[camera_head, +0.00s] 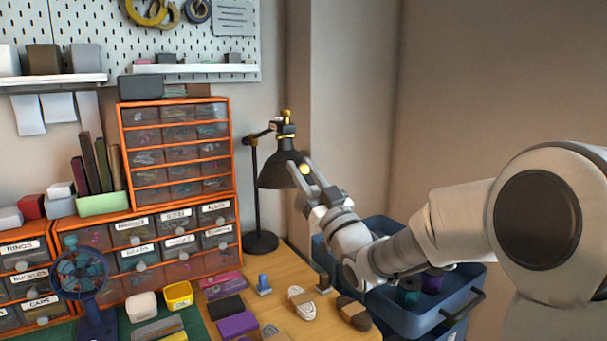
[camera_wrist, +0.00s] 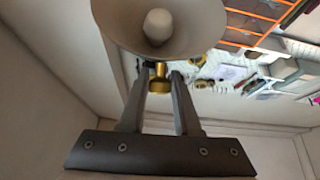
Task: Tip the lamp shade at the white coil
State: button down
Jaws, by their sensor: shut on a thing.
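The black lamp shade (camera_head: 277,176) hangs from a dark stand with a round base on the table, its opening facing down. The wrist view looks into the pale inside of the shade (camera_wrist: 120,22), with a white bulb (camera_wrist: 160,26) in it. My gripper (camera_head: 302,170) is at the shade's right side, its fingers shut on a brass knob (camera_wrist: 159,84) at the rim; the knob's yellow end also shows in the head view. The white coil (camera_head: 301,303) lies on the wooden table, below and slightly right of the shade.
A dark brown coil (camera_head: 353,313) lies right of the white one. A blue bin (camera_head: 440,322) with spools stands under my arm. Orange drawer cabinets (camera_head: 233,150) stand left of the lamp. A small blue item (camera_head: 264,284) stands on the table.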

jog(key=shift+r, duration=0.1)
jog(key=c, duration=0.6)
grip_release()
jog(key=v, duration=1.7)
jog(key=shift+s, duration=0.25)
